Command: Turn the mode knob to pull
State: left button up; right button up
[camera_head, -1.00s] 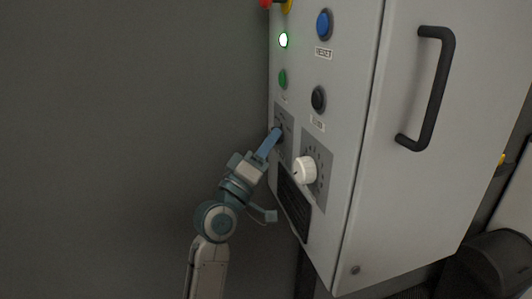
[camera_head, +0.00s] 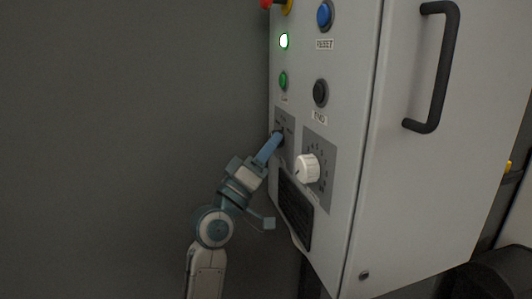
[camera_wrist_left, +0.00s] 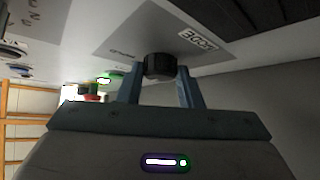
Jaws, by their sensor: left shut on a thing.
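The mode knob (camera_wrist_left: 159,66) is a dark round knob on a grey plate marked MODE (camera_wrist_left: 197,40), seen in the left wrist view. My left gripper (camera_wrist_left: 160,74) has a blue finger on each side of the knob and is shut on it. In the head view my left gripper (camera_head: 277,138) reaches the same plate on the cabinet's narrow left face, and its fingers hide most of the knob. The knob's pointer cannot be made out. My right gripper is not in view.
The grey cabinet (camera_head: 345,120) carries a white dial (camera_head: 307,168) just right of my gripper. Above are a blue reset button (camera_head: 325,16), a black button (camera_head: 320,93), a green button (camera_head: 283,81) and a lit green lamp (camera_head: 284,41). A black handle (camera_head: 447,70) juts out at right.

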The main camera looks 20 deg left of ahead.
pick_arm(q)
jog(key=shift+w+f, duration=0.1)
jog(key=shift+f, duration=0.2)
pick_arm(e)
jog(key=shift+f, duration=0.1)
